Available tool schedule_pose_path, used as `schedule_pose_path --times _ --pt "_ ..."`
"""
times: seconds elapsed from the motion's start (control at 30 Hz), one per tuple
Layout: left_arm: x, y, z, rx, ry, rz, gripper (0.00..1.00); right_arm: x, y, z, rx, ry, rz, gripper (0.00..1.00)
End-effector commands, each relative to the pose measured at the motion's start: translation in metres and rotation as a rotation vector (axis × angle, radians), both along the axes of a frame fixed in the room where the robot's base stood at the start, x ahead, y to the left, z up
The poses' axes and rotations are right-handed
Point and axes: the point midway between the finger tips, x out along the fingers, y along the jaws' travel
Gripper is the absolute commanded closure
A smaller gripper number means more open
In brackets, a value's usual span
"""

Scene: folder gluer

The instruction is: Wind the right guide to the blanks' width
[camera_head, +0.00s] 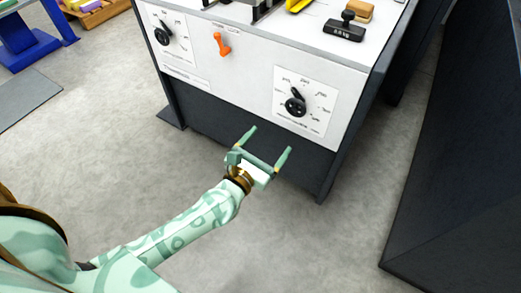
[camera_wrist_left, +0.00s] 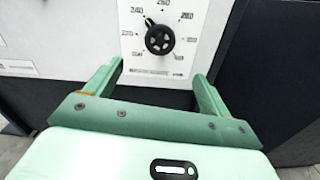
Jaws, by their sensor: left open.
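The right dial plate (camera_head: 303,100) is on the white front panel of the machine, with a black handwheel and pointer knob (camera_head: 295,105) at its middle. The knob also shows in the left wrist view (camera_wrist_left: 160,40), ahead of and between my fingers, with printed numbers around it. My left gripper (camera_head: 269,141) is open and empty, below and in front of this knob, apart from it. Its two green fingers show in the left wrist view (camera_wrist_left: 153,77). My right gripper is not in either view. The guide itself cannot be made out clearly.
A second dial knob (camera_head: 163,36) and an orange lever (camera_head: 221,44) are on the same panel to the left. A black stamp-like block (camera_head: 345,28) and a yellow item (camera_head: 298,5) lie on top. A dark large body (camera_head: 465,170) stands at right. Floor in front is clear.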

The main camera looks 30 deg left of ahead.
Motion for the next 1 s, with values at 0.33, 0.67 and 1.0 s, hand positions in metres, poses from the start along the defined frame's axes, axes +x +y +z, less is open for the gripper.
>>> schedule_pose_path --times 0.33,0.67,1.0 --pt "-0.028 0.001 0.000 -0.001 0.000 0.000 0.18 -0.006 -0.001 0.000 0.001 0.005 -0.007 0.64" --pt "-0.028 0.001 0.000 -0.001 0.000 0.000 0.18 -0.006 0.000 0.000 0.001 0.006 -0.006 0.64" --pt "-0.031 -0.011 -0.024 0.528 -0.003 -0.097 0.18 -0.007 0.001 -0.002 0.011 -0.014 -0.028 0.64"
